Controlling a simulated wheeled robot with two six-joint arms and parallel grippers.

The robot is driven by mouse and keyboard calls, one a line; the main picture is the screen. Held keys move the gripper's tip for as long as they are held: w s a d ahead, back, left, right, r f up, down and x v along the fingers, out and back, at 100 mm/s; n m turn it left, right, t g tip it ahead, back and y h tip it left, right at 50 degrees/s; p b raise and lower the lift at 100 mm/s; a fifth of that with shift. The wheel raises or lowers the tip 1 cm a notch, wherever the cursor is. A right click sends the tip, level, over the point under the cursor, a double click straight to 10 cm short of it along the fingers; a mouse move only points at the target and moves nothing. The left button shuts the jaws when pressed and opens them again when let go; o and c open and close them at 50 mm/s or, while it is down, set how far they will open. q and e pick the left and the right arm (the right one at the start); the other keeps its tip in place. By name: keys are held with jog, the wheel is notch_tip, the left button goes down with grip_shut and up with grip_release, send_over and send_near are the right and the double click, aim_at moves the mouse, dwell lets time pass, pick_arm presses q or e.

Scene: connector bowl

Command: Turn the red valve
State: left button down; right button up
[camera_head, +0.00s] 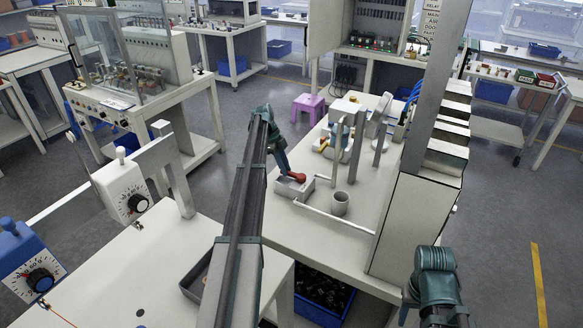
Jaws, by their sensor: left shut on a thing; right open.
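The red valve (299,177) is a small red handle on a light grey block (291,189) that sits on the white bench top in the middle of the view. My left arm reaches up from the bottom and bends down to it. My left gripper (291,174) is at the red handle and shut on it; the fingers are small and partly cover it. My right arm shows at the bottom right, beside the bench. Its gripper cannot be seen.
A grey cup (340,204) and a thin white pipe (335,219) are right of the valve block. Upright posts (357,145) stand behind. A tall grey cabinet (415,225) borders the bench on the right. A dial panel (126,192) stands at left.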

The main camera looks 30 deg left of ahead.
pick_arm(q)
jog(key=shift+w+m, duration=0.2)
jog(key=shift+m, duration=0.1)
dwell(0.4)
jog(key=c, duration=0.8)
grip_release()
jog(key=shift+o, duration=0.2)
jog(key=shift+a+r, duration=0.1)
jog(key=shift+r, duration=0.05)
jog(key=p+v, duration=1.2)
jog(key=v, duration=0.1)
jog(key=shift+w+r+p, duration=0.15)
jog(key=shift+r+p, duration=0.05)
jog(key=shift+p, duration=0.2)
